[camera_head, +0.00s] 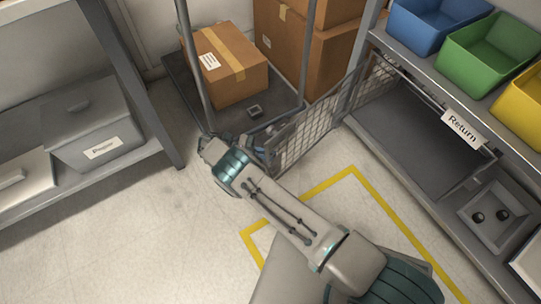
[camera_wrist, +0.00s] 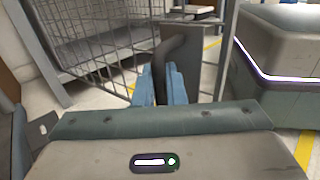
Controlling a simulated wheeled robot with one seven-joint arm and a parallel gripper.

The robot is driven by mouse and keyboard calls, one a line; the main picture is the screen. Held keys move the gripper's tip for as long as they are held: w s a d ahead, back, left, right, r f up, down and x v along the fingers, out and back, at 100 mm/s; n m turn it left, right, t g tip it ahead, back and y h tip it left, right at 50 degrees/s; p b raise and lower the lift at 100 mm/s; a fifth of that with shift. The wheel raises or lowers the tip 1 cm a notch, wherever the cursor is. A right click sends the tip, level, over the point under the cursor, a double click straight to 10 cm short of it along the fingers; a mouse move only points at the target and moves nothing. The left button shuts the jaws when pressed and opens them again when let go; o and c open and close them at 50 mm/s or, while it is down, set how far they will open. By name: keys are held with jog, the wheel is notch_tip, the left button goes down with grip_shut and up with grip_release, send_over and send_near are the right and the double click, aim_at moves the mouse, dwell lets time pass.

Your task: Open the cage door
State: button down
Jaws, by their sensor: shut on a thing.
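The cage door (camera_head: 305,130) is a grey wire-mesh panel at the centre of the head view. It juts out at an angle from the front of the right-hand rack. The dark floor of the cage (camera_head: 410,135) shows behind it. My gripper (camera_head: 262,147) is at the door's free end, partly hidden by my wrist. Mesh (camera_wrist: 100,35) shows behind the fingers.
The right-hand rack holds blue (camera_head: 430,22), green (camera_head: 487,52) and yellow bins and a "Return" label (camera_head: 462,127). A cart (camera_head: 180,85) with a cardboard box (camera_head: 228,65) stands beyond my gripper. Floor inside the yellow tape (camera_head: 300,195) is clear beside my arm.

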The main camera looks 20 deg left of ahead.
jog(key=shift+s+a+f, duration=0.1)
jog(key=c, duration=1.6)
grip_release()
